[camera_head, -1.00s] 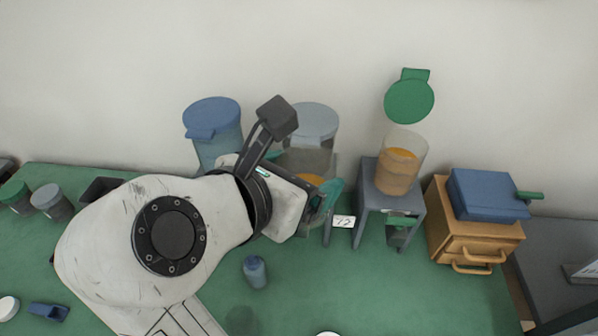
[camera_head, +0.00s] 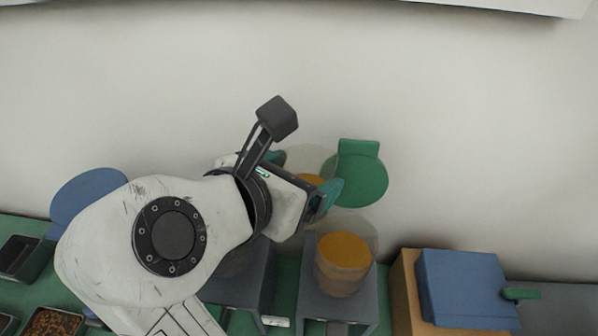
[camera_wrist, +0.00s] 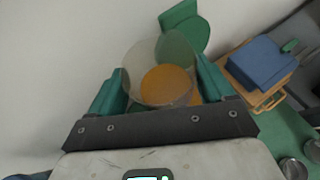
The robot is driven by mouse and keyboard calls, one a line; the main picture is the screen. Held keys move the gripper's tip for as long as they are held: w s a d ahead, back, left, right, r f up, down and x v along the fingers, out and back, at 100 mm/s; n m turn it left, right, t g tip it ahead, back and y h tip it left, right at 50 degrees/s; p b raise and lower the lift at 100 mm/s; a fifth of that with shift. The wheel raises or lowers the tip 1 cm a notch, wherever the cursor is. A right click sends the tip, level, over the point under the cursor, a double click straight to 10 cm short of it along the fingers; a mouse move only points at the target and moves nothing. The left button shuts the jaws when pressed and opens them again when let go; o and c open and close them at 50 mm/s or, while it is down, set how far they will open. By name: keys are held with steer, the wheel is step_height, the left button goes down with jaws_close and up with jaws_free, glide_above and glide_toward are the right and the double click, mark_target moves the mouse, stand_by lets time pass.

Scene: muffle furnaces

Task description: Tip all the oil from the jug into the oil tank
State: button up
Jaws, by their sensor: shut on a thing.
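The jug (camera_head: 300,157) is clear, with orange oil (camera_head: 313,180) in it. My gripper (camera_head: 302,175) is shut on the jug, its teal fingers on either side. In the wrist view the jug (camera_wrist: 140,65) sits between the fingers and looks about upright, with oil inside. The oil tank (camera_head: 367,240) is a clear cylinder holding orange oil, on a grey stand (camera_head: 358,307). Its green lid (camera_head: 360,180) stands open behind it, and shows in the wrist view (camera_wrist: 187,25). The jug is held up to the left of the lid, apart from the tank as far as I can tell.
A wooden drawer box with a blue top (camera_head: 465,288) stands right of the tank. Another grey stand (camera_head: 240,288) is on its left, partly behind my arm. The wall is close behind.

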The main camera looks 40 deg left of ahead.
steer(key=shift+f, duration=1.85)
steer(key=shift+r+m+y, duration=0.1)
steer(key=shift+m+y, duration=0.3)
steer(key=shift+s+r+m, duration=0.1)
steer(key=shift+s+m, duration=0.05)
steer(key=shift+m, duration=0.15)
steer(key=shift+r+y, duration=0.1)
steer(key=shift+y, duration=0.3)
steer(key=shift+m+y, duration=0.4)
steer(key=shift+m, duration=0.3)
